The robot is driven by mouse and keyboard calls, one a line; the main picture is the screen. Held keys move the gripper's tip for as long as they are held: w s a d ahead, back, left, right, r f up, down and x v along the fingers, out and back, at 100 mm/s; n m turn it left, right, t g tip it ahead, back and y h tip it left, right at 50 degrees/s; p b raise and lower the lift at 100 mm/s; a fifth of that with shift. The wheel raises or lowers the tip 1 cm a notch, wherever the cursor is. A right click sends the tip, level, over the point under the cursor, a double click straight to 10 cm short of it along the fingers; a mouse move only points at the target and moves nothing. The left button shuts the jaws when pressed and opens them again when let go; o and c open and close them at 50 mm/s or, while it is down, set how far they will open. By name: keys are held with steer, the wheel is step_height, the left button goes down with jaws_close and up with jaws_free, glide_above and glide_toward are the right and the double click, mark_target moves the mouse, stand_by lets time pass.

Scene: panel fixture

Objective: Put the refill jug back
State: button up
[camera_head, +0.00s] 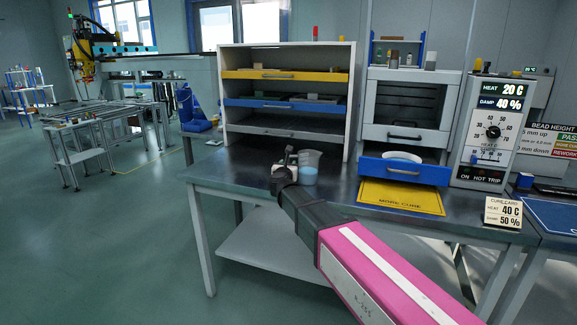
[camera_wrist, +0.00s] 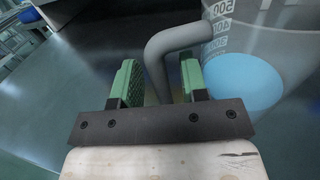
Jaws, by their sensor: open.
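The refill jug (camera_head: 311,162) is a clear beaker with graduation marks and some light blue liquid. It stands upright on the dark bench, in front of the shelf cabinet. In the wrist view the jug (camera_wrist: 275,40) fills the upper right, and its grey bent handle (camera_wrist: 183,38) reaches left. My gripper (camera_head: 285,163) is at the jug's left side. In the wrist view my gripper (camera_wrist: 158,62) is open, with a green pad on each side of the handle's upright part. Visible gaps separate the handle from at least the left pad; contact on the right is unclear.
A shelf cabinet (camera_head: 350,95) with yellow, blue and grey trays stands behind the jug. To the right, a blue drawer (camera_head: 405,173) is pulled out with a white dish (camera_head: 402,156). The bench left of my gripper is clear.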

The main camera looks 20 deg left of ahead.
steer(key=s+d, duration=0.1)
steer(key=s, duration=0.9)
steer(key=shift+s+d, duration=0.15)
stand_by(0.9)
